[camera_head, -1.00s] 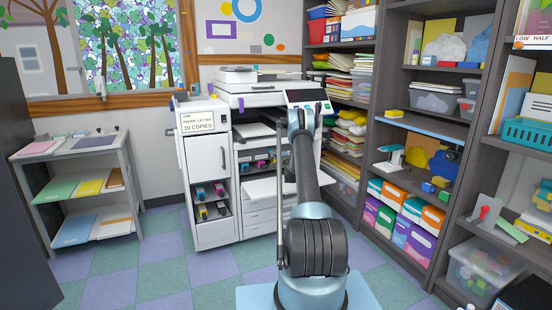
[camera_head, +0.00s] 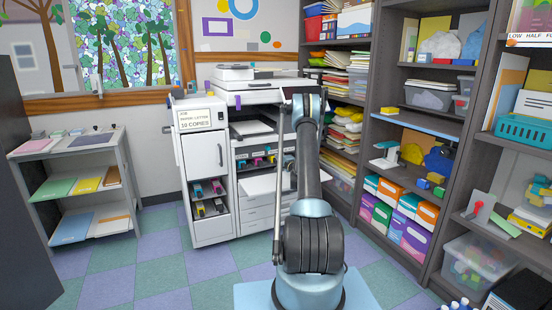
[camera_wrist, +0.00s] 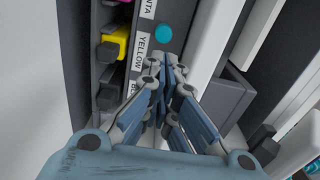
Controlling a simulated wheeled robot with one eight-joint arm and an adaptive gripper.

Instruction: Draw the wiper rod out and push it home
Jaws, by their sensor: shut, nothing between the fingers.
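The copier (camera_head: 245,97) stands against the back wall with its front open on colored toner cartridges. In the wrist view, a round teal end (camera_wrist: 164,33) sits on a dark panel beside the YELLOW label (camera_wrist: 140,52). It may be the end of the wiper rod, but no rod length shows. My gripper (camera_wrist: 166,68) is shut and empty, its fingertips just below the teal end in the picture; I cannot tell whether they touch it. In the head view my arm hides the gripper and part of the copier's right side.
A yellow-ended cartridge (camera_wrist: 118,40) and a black one (camera_wrist: 107,98) are left of my fingers. A grey block (camera_wrist: 222,103) and pale panels stand close on the right. A low shelf (camera_head: 75,158) is at the left, tall shelves (camera_head: 412,145) at the right. Checkered floor is clear between.

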